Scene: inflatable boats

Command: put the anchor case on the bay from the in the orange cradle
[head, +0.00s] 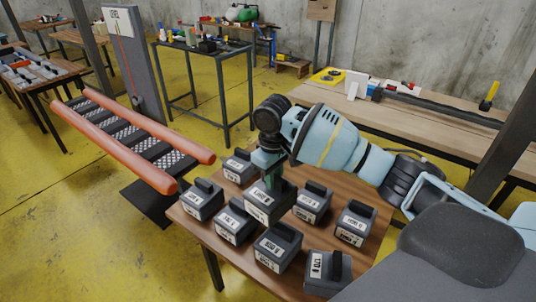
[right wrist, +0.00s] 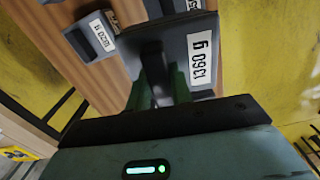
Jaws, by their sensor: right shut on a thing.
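My right gripper (head: 270,178) is shut on the handle of a dark grey case (head: 268,207). I cannot tell which is called the anchor case. The orange cradle (head: 98,147), two orange tubes with dark slats between them, lies left of the table. My left gripper is not in view.
A grey post (head: 140,65) with a white sign (head: 122,20) rises behind the cradle. A dark metal table (head: 215,50) stands beyond. A long wooden bench (head: 440,112) is at the back right. Yellow floor lies open between cradle and tables.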

